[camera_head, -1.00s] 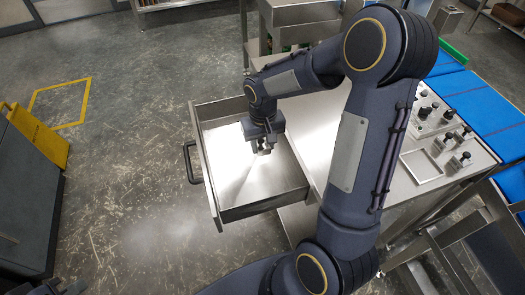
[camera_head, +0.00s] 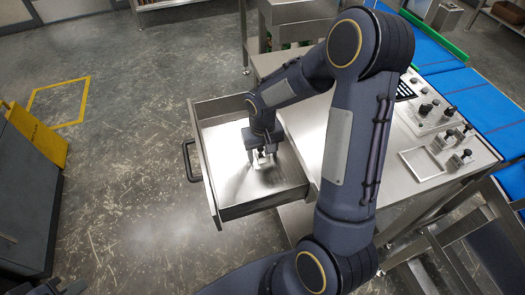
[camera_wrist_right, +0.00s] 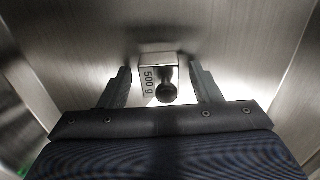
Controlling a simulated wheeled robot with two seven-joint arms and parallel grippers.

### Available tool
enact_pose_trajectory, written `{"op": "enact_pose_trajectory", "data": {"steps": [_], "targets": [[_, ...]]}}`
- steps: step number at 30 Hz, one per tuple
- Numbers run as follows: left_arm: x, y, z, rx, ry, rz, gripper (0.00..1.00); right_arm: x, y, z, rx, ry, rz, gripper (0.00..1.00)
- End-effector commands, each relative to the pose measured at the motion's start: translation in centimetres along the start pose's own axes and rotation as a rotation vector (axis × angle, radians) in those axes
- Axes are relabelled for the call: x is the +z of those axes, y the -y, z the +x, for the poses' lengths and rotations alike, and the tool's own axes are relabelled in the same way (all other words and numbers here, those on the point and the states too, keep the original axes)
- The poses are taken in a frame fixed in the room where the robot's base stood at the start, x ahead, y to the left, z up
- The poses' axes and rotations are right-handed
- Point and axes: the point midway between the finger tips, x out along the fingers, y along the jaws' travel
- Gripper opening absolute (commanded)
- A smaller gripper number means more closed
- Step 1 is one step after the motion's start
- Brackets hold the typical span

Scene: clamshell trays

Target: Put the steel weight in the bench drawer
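The steel weight (camera_wrist_right: 160,76) is a small block marked "500 g" with a dark round knob. It stands on the floor of the open bench drawer (camera_head: 232,211). My right gripper (camera_head: 262,160) reaches down into the drawer. In the right wrist view its two fingers (camera_wrist_right: 160,86) stand on either side of the weight, with a gap on each side, so it is open. In the head view the weight is small and partly hidden between the fingers. Part of my left gripper (camera_head: 74,288) shows at the bottom left edge; its fingers are not clear.
The drawer's dark handle (camera_head: 188,162) faces left. The steel bench (camera_head: 310,130) carries a control panel (camera_head: 436,112) and a shallow square tray (camera_head: 421,164). Blue conveyor belts (camera_head: 480,105) run at the right. A grey cabinet (camera_head: 25,200) stands at the left, with open floor between.

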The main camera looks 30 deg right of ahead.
Motion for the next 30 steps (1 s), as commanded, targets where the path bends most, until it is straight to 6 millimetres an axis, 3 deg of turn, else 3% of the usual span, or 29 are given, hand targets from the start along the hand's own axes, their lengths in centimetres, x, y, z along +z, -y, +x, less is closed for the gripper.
{"op": "enact_pose_trajectory", "data": {"steps": [11,24,30], "targets": [[-0.2,-0.2,-0.4,0.000,0.000,0.000,0.00,0.0,0.0,-0.8,0.000,-0.001,0.000,0.58],[-0.6,-0.5,-1.2,0.000,0.000,0.000,0.00,-0.1,0.0,-9.5,-0.001,-0.005,0.000,0.58],[-0.7,-0.6,-1.4,0.000,0.000,0.000,0.00,-0.1,0.0,-11.9,-0.001,-0.002,0.000,0.58]]}}
